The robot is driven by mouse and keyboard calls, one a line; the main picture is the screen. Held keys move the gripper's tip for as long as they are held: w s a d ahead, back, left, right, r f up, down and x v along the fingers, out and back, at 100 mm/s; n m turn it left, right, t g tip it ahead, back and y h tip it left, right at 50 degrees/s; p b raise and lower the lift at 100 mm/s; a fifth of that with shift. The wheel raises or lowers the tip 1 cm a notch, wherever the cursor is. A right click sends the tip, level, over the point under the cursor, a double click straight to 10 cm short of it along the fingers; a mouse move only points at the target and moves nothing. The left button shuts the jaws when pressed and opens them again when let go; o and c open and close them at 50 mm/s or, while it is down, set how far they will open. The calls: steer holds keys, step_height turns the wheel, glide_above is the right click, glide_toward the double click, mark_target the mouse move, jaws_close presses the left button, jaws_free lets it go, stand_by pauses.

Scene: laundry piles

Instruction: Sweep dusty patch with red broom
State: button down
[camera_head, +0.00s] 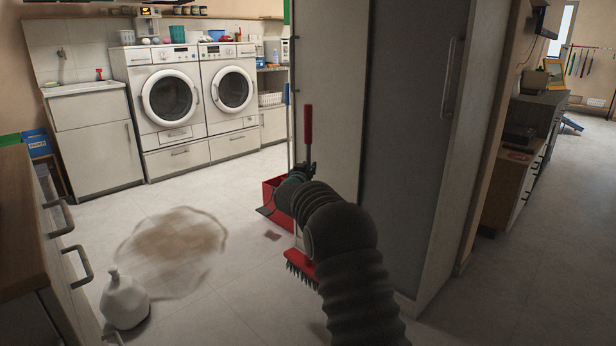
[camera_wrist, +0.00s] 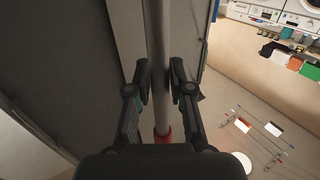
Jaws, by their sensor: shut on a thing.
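The red broom has a red grip (camera_head: 308,122) at its top and a red head with dark bristles (camera_head: 300,270) low near the floor. My gripper (camera_head: 303,172) is shut on the broom's shaft below the red grip. In the wrist view the grey shaft (camera_wrist: 158,30) runs between the two fingers of my gripper (camera_wrist: 161,80), with a red part below them. The dusty patch (camera_head: 178,240) is a brown smear on the pale floor, left of the broom head and apart from it. My arm hides part of the shaft.
A white bottle-like vessel (camera_head: 124,300) stands at the patch's near left edge. A tall grey cabinet (camera_head: 405,130) is close on the right. Drawers (camera_head: 50,240) line the left.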

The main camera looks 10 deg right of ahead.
mark_target(308, 153)
steer(key=shift+r, duration=2.75)
